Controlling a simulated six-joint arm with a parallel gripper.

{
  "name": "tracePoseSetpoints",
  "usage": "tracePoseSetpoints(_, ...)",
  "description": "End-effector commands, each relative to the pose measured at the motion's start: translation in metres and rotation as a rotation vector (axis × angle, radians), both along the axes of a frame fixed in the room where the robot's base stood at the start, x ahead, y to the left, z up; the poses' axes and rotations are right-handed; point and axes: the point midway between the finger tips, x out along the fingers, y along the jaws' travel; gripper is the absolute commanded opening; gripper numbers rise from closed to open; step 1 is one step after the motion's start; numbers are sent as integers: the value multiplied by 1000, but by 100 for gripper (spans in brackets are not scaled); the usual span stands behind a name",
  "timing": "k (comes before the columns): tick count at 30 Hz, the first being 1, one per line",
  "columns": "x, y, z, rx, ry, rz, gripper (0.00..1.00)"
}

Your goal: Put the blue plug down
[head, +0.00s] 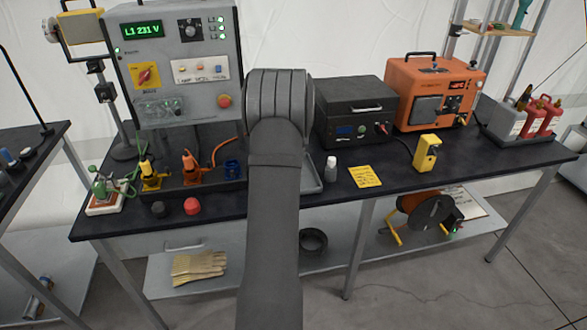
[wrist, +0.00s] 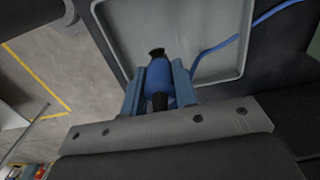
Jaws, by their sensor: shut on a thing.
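The blue plug (wrist: 160,72) shows in the wrist view, a blue barrel with a dark tip and a dark lower end. My gripper (wrist: 159,86) is shut on it, with one blue-grey finger on each side. In the wrist view, the plug's tip overlaps the light grey tray (wrist: 213,69); I cannot tell whether plug and tray touch. A blue cable (wrist: 222,43) crosses the tray's right side. In the head view, my arm hides the gripper and plug, and only the right edge of the tray (head: 316,178) shows.
A blue socket (head: 233,169) stands left of my arm, beside orange (head: 190,166) and yellow (head: 150,174) connectors. Red (head: 192,206) and black (head: 158,209) caps lie at the bench's front. A small white bottle (head: 331,172) and yellow note (head: 365,176) are right of the tray.

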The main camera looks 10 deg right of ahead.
Motion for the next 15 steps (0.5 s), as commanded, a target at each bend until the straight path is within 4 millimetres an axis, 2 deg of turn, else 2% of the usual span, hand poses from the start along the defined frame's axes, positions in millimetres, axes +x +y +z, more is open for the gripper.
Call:
tracePoseSetpoints(8,0,0,-36,0,2,-1,5)
tracePoseSetpoints(15,0,0,-38,0,0,-1,5)
